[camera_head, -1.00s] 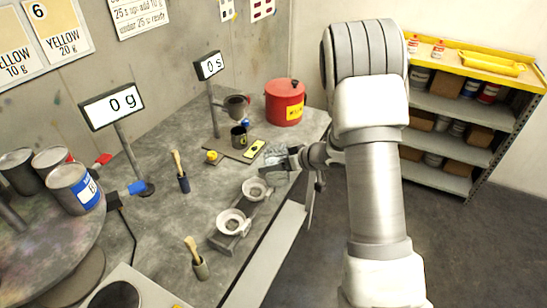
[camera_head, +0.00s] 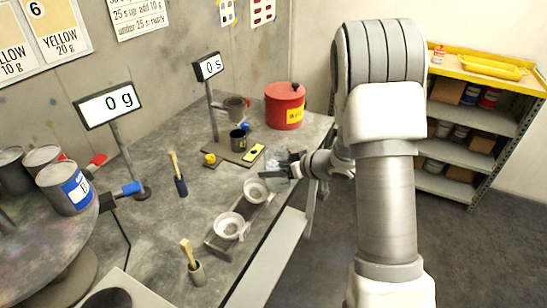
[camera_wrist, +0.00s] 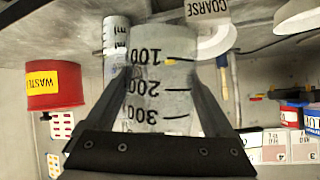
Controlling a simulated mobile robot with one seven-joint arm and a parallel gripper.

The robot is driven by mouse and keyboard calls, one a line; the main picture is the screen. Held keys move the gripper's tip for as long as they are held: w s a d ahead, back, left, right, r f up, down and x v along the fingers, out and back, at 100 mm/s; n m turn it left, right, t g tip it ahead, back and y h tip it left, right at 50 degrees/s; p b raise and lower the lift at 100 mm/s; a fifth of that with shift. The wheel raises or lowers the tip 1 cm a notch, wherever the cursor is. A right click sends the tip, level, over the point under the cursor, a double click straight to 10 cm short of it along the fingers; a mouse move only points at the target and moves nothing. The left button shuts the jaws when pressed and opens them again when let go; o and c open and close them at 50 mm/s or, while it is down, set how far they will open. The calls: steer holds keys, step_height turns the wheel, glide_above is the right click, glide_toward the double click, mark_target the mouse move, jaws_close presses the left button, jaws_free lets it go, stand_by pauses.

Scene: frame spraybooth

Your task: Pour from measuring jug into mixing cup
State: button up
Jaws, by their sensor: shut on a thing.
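My gripper (camera_wrist: 163,100) is shut on a clear measuring jug (camera_wrist: 160,75) with black marks 100, 200 and 300; its dark fingers stand on both sides of it. In the head view my gripper (camera_head: 293,171) is above the table's right edge, past the pale bowls. The jug's tilt and contents are unclear there. Another clear graduated vessel (camera_wrist: 116,40), perhaps the mixing cup, stands behind the jug in the wrist view, partly covered by the left finger.
Two pale bowls (camera_head: 256,191) sit in a rack near the table edge. A dark cup (camera_head: 238,139) stands on a board. A red waste can (camera_head: 285,106) is at the back. A white ring labelled COARSE (camera_wrist: 215,36) shows in the wrist view. Loaded shelves (camera_head: 470,125) stand at right.

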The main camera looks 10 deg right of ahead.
steer(key=s+r+b, duration=0.1)
steer(key=s+t+b, duration=0.1)
steer(key=s+b, duration=0.1)
steer(key=s+r+t+b, duration=0.1)
steer(key=shift+s+r+n, duration=0.2)
steer(key=shift+r+n, duration=0.1)
steer(key=shift+n, duration=0.1)
steer(key=shift+s+a+r+y+b, duration=0.1)
steer(key=shift+s+r+y+b, duration=0.2)
steer(key=shift+s+r+b, duration=0.2)
steer(key=shift+t, duration=0.3)
